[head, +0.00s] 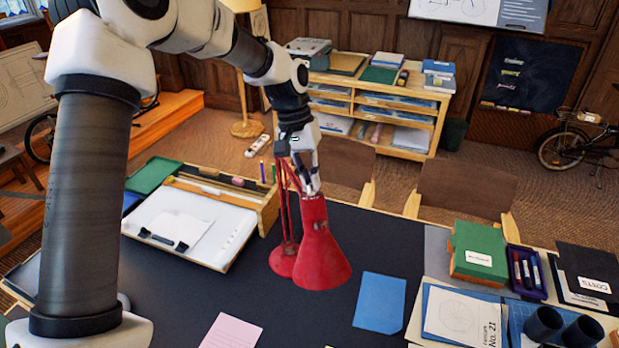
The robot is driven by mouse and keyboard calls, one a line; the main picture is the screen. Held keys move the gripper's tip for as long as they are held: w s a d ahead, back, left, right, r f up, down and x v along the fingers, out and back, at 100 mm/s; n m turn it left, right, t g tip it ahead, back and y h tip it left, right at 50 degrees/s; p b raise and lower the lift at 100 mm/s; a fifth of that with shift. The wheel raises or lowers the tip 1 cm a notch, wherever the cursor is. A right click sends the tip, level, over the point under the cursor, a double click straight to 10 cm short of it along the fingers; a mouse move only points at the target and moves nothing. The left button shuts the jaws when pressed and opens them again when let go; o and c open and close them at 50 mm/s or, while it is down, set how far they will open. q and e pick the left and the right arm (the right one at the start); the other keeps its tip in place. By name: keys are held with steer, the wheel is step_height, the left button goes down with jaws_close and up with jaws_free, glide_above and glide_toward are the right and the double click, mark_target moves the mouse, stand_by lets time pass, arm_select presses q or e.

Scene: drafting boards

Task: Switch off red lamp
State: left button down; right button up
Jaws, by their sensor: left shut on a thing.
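The red lamp (321,250) stands on the dark desk in the middle of the head view. Its shade points down and its round base (284,262) shows to the left of the shade. My left gripper (312,192) comes down from above and is shut on the top of the red lamp's shade. The gripper hides part of the shade's top and of the lamp's arm. I cannot tell whether the lamp is lit; no clear glow shows on the desk below it. My right gripper is not in view.
A drafting board (190,224) with paper lies left of the lamp. A blue sheet (380,303) and a pink sheet (231,331) lie in front. A green box (478,250) and a pen tray (526,272) stand right. Chairs (466,187) stand behind the desk.

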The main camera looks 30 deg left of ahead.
arm_select(q)
steer(key=n, duration=0.3)
steer(key=shift+d+n+y, duration=0.1)
steer(key=shift+n+y, duration=0.2)
steer(key=shift+y, duration=0.1)
steer(key=shift+w+d+n+g, duration=0.1)
steer(key=shift+n+g, duration=0.4)
steer(key=shift+n, duration=1.4)
steer(key=c, duration=1.3)
jaws_free()
steer(key=shift+y, duration=0.3)
steer(key=shift+o, duration=0.2)
steer(key=shift+r, duration=0.1)
step_height(320, 180, up, 12)
steer(key=w+a, duration=0.1)
steer(key=shift+w+a, duration=0.2)
steer(key=shift+a, duration=0.2)
